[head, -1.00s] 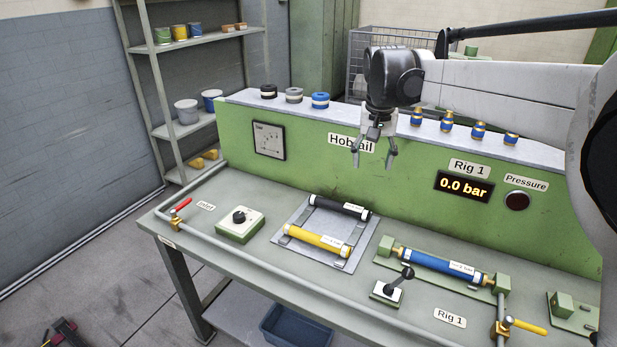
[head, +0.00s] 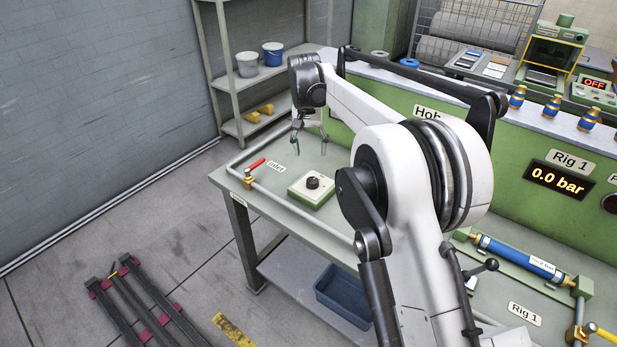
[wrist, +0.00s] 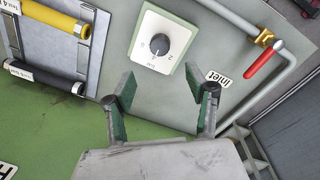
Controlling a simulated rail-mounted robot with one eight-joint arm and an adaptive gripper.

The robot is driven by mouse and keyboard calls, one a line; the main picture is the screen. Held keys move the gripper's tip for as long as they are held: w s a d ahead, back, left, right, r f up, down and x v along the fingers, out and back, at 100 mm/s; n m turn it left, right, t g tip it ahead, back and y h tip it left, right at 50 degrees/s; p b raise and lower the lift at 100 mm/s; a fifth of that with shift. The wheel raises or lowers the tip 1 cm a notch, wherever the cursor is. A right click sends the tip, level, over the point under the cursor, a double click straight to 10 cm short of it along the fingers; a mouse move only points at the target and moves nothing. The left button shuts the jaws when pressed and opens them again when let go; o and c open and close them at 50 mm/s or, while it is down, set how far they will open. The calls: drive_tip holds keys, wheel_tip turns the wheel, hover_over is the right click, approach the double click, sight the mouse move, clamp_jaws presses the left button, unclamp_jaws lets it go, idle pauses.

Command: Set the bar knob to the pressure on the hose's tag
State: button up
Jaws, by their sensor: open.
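The bar knob (head: 312,183) is a round black dial on a pale square plate (head: 311,194) near the left end of the green bench. It also shows in the wrist view (wrist: 160,45), with small marks around it that are too small to read surely. The blue hose (head: 517,256) lies clamped at Rig 1, with a white tag (head: 543,264) whose figure I cannot read. My gripper (head: 310,152) is open and empty above the bench, behind the knob. In the wrist view my gripper (wrist: 162,101) has its fingers apart, with the knob beyond their tips.
A red-handled inlet valve (head: 255,166) and pipe stand left of the knob. A yellow hose (wrist: 55,18) and black hose (wrist: 45,78) lie on a tray. The display (head: 558,180) reads 0.0 bar. My arm hides the bench's middle.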

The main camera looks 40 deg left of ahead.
sight(312, 180)
drive_tip(key=f, duration=0.4)
drive_tip(key=f+p, duration=0.1)
drive_tip(key=f, duration=0.7)
drive_tip(key=shift+w+d, duration=0.2)
drive_tip(key=shift+d, duration=0.1)
drive_tip(key=c, duration=1.1)
drive_tip(key=shift+f, duration=0.1)
